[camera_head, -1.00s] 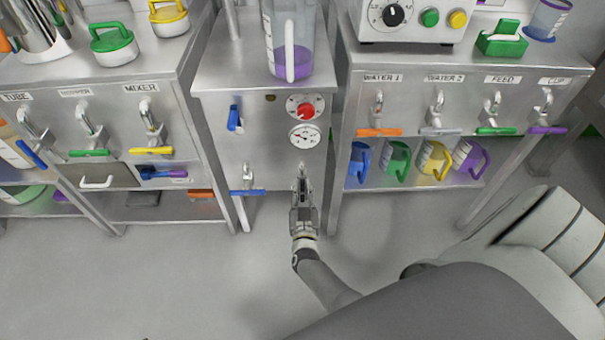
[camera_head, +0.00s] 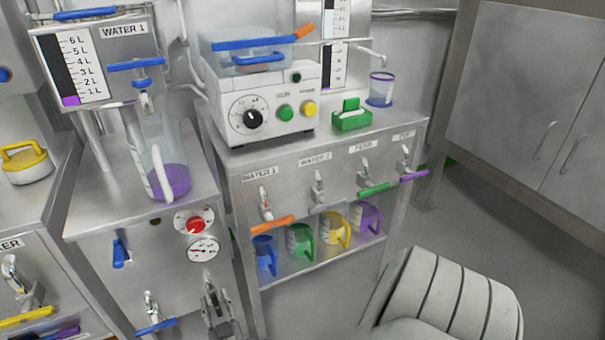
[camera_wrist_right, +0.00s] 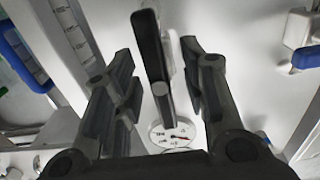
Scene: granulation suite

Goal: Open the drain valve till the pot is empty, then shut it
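A black-gripped lever (camera_wrist_right: 150,48) on a metal stem, apparently the drain valve's, shows between my right gripper's fingers (camera_wrist_right: 155,85). The fingers are apart, with gaps visible beside the lever. In the head view my right gripper (camera_head: 216,298) is at the front of the middle steel cabinet, below the dial gauge (camera_head: 203,249), and hides the valve there. No label marks a pot or drain. A clear jug (camera_head: 160,150) with purple liquid stands on that cabinet, below a blue-handled tap (camera_head: 134,65). My left gripper is not in view.
A blue-handled tap (camera_head: 154,326) sits just left of my right gripper, with a blue lever (camera_head: 120,252) above. A red knob (camera_head: 195,225) is above the gauge. The right bench (camera_head: 285,165) carries several taps, with several coloured jugs below.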

